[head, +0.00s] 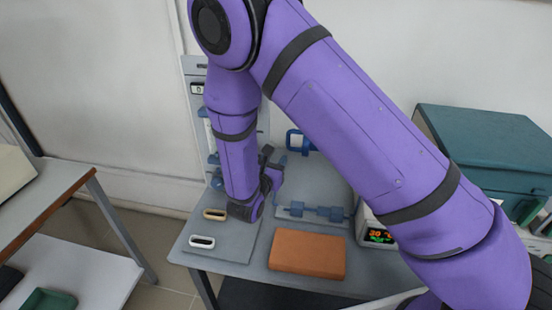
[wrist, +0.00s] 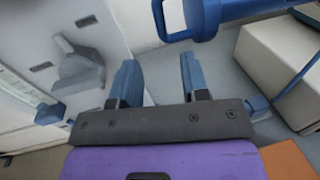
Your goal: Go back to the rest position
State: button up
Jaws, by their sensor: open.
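My purple arm reaches down over the grey bench (head: 237,281) from above. My gripper is open in the wrist view (wrist: 160,82), its two blue-grey fingers apart with nothing between them. In the head view the wrist hangs above the back of the bench, left of centre, and the fingers cannot be made out clearly. A blue cylindrical part (wrist: 222,12) lies beyond the right finger in the wrist view, apart from it. In the head view a blue-framed part (head: 300,142) stands at the back, right of my wrist.
An orange-brown block (head: 308,256) lies at the bench front. White (head: 202,241) and tan (head: 214,213) oval loops are at left. A side table (head: 40,195) stands left, across open floor.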

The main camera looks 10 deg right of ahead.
jog(key=s+d+r+m+g+h, duration=0.1)
jog(key=s+d+r+m+g, duration=0.45)
jog(key=d+r+m, duration=0.3)
jog(key=s+d+r+m+g+h, duration=0.1)
jog(key=s+d+r+m+g, duration=0.4)
jog(key=d+r+m+g, duration=0.35)
jog(key=s+r+m+t+y, duration=0.2)
jog(key=s+r+m+y, duration=0.4)
jog(key=s, duration=0.4)
jog(key=s+r+m+t+y, duration=0.2)
jog(key=s+r+m+y, duration=0.4)
jog(key=s, duration=0.4)
jog(key=shift+s+d+r, duration=0.2)
jog(key=shift+d+r, duration=0.2)
jog(key=shift+r, duration=0.15)
